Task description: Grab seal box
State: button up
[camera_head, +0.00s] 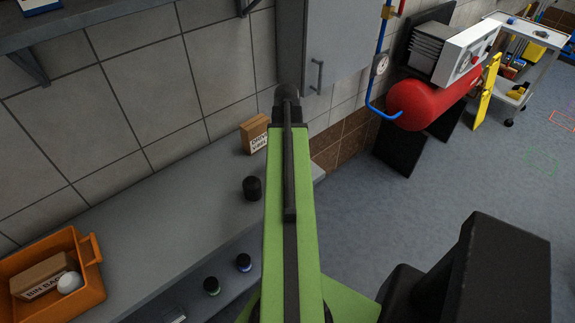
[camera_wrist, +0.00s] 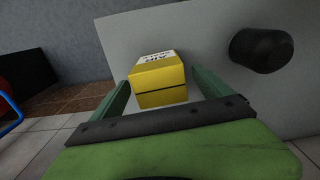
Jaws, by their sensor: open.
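A small box with a white label stands on the grey counter near its far right end, by the wall, in the head view (camera_head: 254,134). It looks tan there, and its lettering is too small to read surely. In the wrist view a yellow box (camera_wrist: 160,83) with a white label, apparently the same one, shows between the green fingers. My gripper (camera_wrist: 160,76) is open, one finger on each side of the box. I cannot tell whether either finger touches it. In the head view my green arm hides the gripper.
A black cylinder (camera_head: 252,188) stands near the box; it also shows in the wrist view (camera_wrist: 262,50). Two small dark jars (camera_head: 243,262) sit lower down. An orange bin (camera_head: 90,285) holds a "BIN BAGS" box. A grey cabinet (camera_head: 335,45) hangs above; a red tank (camera_head: 430,103) is right.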

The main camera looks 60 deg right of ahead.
notch_tip(320, 180, down, 3)
jog(key=shift+f+b, duration=0.1)
jog(key=shift+b, duration=0.85)
jog(key=shift+c, duration=0.3)
jog(key=c, duration=1.5)
jog(key=shift+r, duration=0.25)
